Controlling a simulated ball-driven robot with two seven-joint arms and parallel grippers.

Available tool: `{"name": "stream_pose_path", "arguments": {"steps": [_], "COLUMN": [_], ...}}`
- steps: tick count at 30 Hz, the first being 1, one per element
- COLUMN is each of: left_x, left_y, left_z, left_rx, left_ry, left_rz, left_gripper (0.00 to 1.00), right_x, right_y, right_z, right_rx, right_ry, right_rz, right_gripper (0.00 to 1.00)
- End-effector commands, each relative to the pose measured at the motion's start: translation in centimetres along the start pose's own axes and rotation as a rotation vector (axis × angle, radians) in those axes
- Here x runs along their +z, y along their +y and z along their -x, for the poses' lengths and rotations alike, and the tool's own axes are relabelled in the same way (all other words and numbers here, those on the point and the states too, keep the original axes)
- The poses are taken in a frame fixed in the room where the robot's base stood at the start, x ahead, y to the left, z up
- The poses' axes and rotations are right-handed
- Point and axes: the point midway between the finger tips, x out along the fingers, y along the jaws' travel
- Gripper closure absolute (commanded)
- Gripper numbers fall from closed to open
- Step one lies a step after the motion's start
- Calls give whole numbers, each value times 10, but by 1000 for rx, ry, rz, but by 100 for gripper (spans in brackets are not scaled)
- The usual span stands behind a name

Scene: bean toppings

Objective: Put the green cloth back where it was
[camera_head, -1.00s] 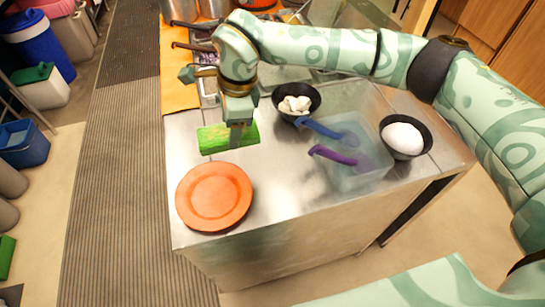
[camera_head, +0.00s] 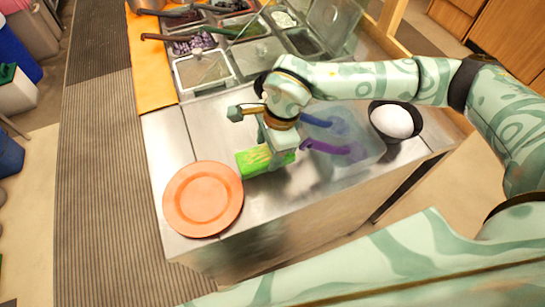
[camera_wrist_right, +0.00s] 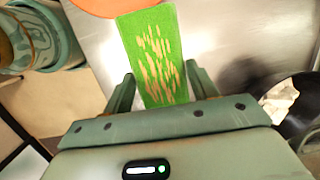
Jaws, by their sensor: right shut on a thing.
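The green cloth (camera_head: 254,162) is a bright green block-like piece with pale streaks on top. My right gripper (camera_head: 277,158) is shut on it, with the cloth just right of the orange plate on the steel counter. In the right wrist view the cloth (camera_wrist_right: 152,50) runs out from between the two fingers of the right gripper (camera_wrist_right: 160,88). I cannot tell whether the cloth touches the counter. My left gripper is not in view.
The orange plate (camera_head: 203,198) lies at the counter's front left. Right of the gripper are a clear bin with blue and purple (camera_head: 325,146) handled utensils and a black bowl (camera_head: 396,138) holding something white. Topping pans (camera_head: 203,70) stand behind. Bare counter (camera_head: 212,128) lies behind the plate.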

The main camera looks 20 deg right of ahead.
Motion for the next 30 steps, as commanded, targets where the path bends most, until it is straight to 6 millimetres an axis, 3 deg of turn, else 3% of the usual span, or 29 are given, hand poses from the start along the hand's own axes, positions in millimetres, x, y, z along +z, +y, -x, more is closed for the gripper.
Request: {"name": "stream_pose_path", "arguments": {"steps": [5,11,17,18,19,30], "left_x": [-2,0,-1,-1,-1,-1], "left_y": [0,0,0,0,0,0], "left_z": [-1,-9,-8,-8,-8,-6], "left_rx": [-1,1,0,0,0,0], "left_ry": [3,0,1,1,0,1], "left_rz": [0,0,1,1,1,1], "left_gripper": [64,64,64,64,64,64], "right_x": [-9,-16,-16,-16,-16,-16], "right_y": [6,10,9,9,9,8], "right_z": [-9,-40,-40,-40,-40,-33], "right_rx": [0,1,-1,-1,-1,-3], "right_ry": [1,1,1,1,1,1], "right_rz": [-1,-1,1,1,1,1], "right_gripper": [78,78,78,31,22,20]}}
